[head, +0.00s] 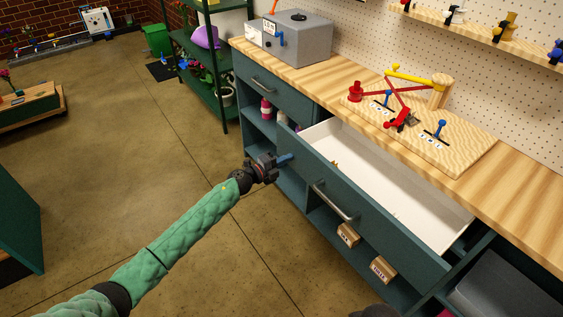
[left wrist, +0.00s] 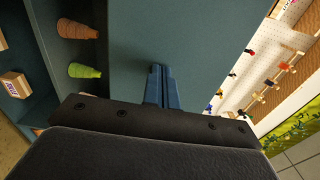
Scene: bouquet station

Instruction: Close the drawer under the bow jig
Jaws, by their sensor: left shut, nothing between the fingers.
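The drawer (head: 380,225) under the bow jig stands open, with its teal front pulled out from the bench and its white inside (head: 385,180) showing. A metal bar handle (head: 333,201) sits on its front. The bow jig (head: 415,125), a wooden board with red and yellow arms and blue levers, lies on the worktop above. My left gripper (head: 287,160) is shut and empty at the left end of the drawer front. In the left wrist view its blue fingers (left wrist: 160,88) point at a teal panel (left wrist: 205,45); I cannot tell if they touch it. My right gripper does not show.
The wooden worktop (head: 325,85) carries a grey machine (head: 290,38) at its far end. A closed drawer (head: 264,84) lies left of the open one. The floor (head: 190,130) left of the bench is clear.

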